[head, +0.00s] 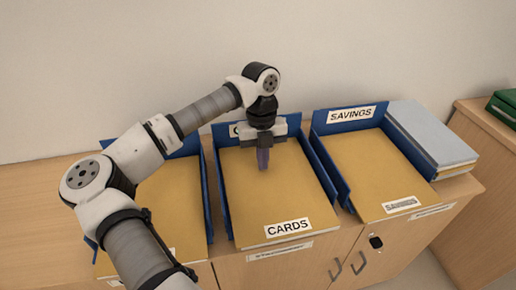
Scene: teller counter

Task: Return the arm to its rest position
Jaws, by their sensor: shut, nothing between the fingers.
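My arm reaches from the lower left of the head view over the counter. My gripper (263,163) points down above the middle tray, over the yellow folder marked CARDS (275,195). Its fingers are together with nothing held between them. I cannot tell whether the fingertips touch the folder or hover just above it.
Blue trays with yellow folders stand in a row. The right tray (318,125) is marked SAVINGS; my arm partly hides the left folder (185,205). A grey binder (430,135) lies at the right. A green object (505,105) sits on another cabinet. The wall is behind.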

